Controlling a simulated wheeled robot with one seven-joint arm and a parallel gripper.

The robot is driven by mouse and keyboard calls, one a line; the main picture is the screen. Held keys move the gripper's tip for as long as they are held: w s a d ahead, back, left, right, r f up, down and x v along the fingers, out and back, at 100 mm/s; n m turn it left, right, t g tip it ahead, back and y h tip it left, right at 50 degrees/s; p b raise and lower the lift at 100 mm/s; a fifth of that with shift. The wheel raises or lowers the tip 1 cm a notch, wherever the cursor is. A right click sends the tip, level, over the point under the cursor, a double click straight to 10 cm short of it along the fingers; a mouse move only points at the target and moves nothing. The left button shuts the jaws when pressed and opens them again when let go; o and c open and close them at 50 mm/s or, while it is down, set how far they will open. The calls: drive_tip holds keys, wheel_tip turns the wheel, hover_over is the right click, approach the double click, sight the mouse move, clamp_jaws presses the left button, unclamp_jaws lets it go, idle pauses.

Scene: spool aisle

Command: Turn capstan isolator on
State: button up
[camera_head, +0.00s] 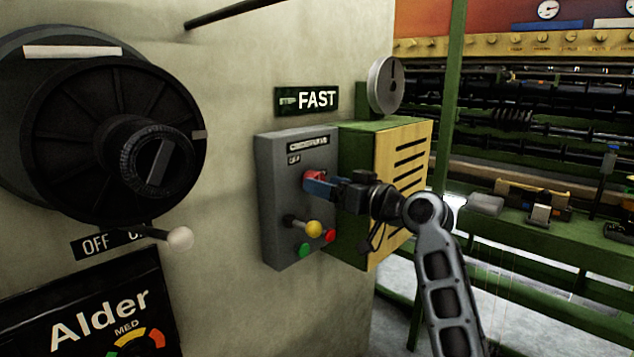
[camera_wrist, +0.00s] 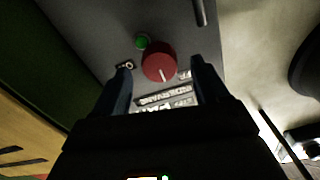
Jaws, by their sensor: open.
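The red rotary knob (camera_head: 310,177) sits on the upper part of a grey control box (camera_head: 272,200) on the wall. In the wrist view the knob (camera_wrist: 158,62) is round, with a white pointer line on its face. My gripper (camera_head: 313,187) is at the knob, its blue fingers partly covering it. In the wrist view my gripper (camera_wrist: 161,75) is open, with one finger on each side of the knob and a visible gap to each. Small white lettering by the knob is partly hidden by the fingers; an OFF label shows in the head view.
Below the knob, the box carries a yellow-ball lever (camera_head: 314,228), a green button (camera_head: 304,250) and a red button (camera_head: 330,236). A green box with a slotted yellow front (camera_head: 410,170) adjoins it on the right. A large black handwheel (camera_head: 85,140) and white-knobbed lever (camera_head: 180,238) are left.

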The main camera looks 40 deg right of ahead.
drive_tip(key=shift+w, duration=1.6)
drive_tip(key=c, duration=1.1)
